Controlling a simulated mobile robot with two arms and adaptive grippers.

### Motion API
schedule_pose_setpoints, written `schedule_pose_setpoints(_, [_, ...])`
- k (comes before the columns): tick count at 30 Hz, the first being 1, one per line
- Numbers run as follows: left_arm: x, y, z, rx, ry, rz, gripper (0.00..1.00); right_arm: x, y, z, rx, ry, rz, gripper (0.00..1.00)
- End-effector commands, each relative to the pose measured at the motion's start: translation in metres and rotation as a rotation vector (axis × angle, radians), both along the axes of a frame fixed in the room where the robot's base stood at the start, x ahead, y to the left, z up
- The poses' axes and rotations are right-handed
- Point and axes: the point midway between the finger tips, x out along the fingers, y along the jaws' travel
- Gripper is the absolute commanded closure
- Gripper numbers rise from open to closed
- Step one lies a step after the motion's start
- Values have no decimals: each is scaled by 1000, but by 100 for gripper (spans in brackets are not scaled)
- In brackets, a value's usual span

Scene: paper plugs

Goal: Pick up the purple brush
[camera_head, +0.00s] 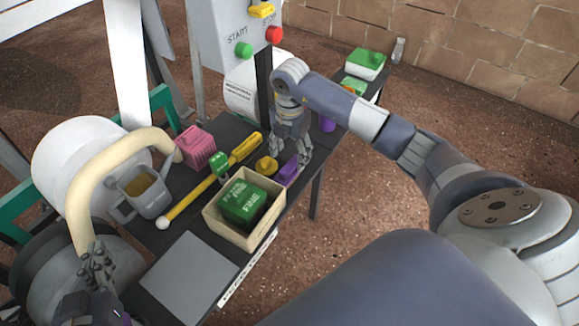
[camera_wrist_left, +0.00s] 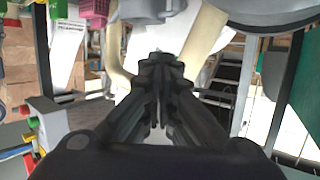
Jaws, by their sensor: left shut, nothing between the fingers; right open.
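A purple object (camera_head: 288,172), which looks like the brush, lies on the dark table just right of the wooden box. My right gripper (camera_head: 290,153) points down directly over its far end. The gripper is open, and its fingers partly hide the object; I cannot tell whether they touch it. My left gripper (camera_head: 97,260) is at the lower left, shut and empty beside a cream curved tube. It also shows shut in the left wrist view (camera_wrist_left: 158,65).
The wooden box (camera_head: 218,221) holds a green FINE block (camera_head: 243,204). A small yellow object (camera_head: 266,164), a long yellow tool (camera_head: 190,203), a pink basket (camera_head: 196,148) and a grey jug (camera_head: 146,194) crowd the table. A control box (camera_head: 232,30) stands behind. A grey plate (camera_head: 188,276) is bare.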

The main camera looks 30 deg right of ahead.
Motion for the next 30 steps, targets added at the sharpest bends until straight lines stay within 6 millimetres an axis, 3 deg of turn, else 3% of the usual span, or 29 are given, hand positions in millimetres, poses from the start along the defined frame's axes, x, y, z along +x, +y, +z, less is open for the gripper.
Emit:
schedule_pose_setpoints(11, [9,-6,24,-33,-130,-8,100,-1,0,-21,1,1,-1,39])
schedule_pose_setpoints(24, [13,-16,86,-110,-434,-27,100,0,0,-61,0,-1,0,39])
schedule_pose_setpoints(30, [12,-16,93,-119,-465,-29,100,0,0,-64,0,-1,0,39])
